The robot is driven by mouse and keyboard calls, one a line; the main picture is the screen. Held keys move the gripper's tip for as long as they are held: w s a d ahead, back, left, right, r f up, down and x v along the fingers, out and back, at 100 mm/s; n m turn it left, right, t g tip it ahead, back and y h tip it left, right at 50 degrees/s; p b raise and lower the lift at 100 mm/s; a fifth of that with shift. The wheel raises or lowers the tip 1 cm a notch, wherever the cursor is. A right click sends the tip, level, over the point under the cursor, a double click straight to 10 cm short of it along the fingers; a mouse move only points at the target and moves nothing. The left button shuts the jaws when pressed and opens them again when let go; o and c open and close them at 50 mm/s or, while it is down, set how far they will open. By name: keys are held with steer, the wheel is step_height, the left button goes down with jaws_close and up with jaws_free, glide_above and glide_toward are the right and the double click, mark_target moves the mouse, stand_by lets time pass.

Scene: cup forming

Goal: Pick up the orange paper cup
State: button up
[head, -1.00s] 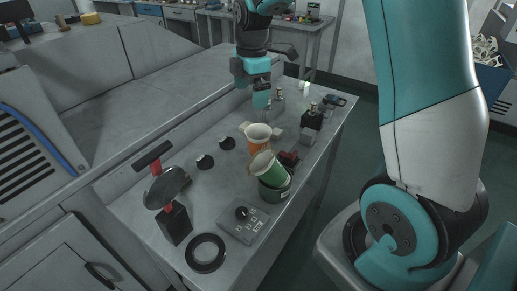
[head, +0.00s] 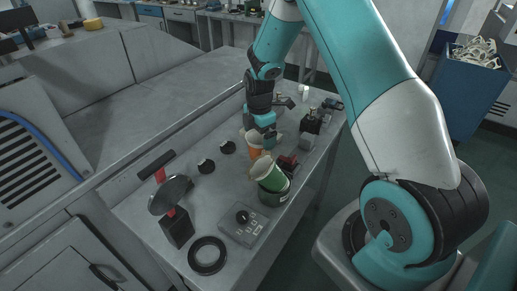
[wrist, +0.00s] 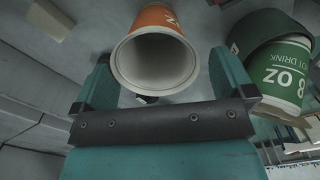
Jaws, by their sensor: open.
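The orange paper cup (head: 254,153) stands on the grey bench in the head view, partly covered by my gripper (head: 258,132) and wrist. In the wrist view the orange cup (wrist: 151,20) shows its pale open mouth, toward the camera. My gripper (wrist: 160,82) is open there, one finger on each side of the cup's mouth. A gap shows at the right finger; the left finger is close to the rim. I cannot tell how far down the cup the fingertips reach.
A green paper cup (head: 268,176) leans in a dark green holder (head: 274,196) close by; it also shows at right in the wrist view (wrist: 284,75). A grey box (head: 243,226), a black ring (head: 207,256) and a red-and-black stand (head: 177,226) are nearer. Bench at left is fairly clear.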

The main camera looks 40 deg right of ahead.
steer(key=shift+w+f+p, duration=0.15)
steer(key=shift+f+p, duration=0.25)
steer(key=shift+f, duration=0.8)
steer(key=shift+w+f+p, duration=0.1)
steer(key=shift+f+p, duration=0.3)
steer(key=shift+f, duration=0.75)
steer(key=c, duration=0.9)
